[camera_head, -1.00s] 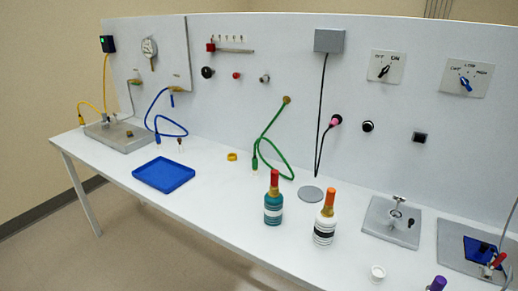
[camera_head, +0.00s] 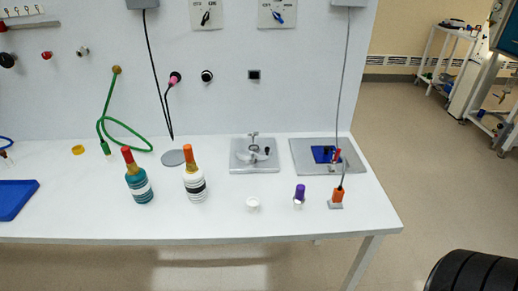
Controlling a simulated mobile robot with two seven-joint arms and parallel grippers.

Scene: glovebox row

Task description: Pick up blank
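No part is clearly marked as the blank, so I cannot tell for certain which thing it is. A small flat blue piece (camera_head: 322,154) lies on the grey plate (camera_head: 303,166) at the right end of the bench; a red-handled part (camera_head: 337,156) stands at its right edge and partly covers it. A grey square fixture (camera_head: 242,165) with a metal clamp (camera_head: 254,147) stands left of that plate. Neither of my grippers is in view.
A blue tray (camera_head: 14,198) lies far left. Open floor (camera_head: 430,170) lies right.

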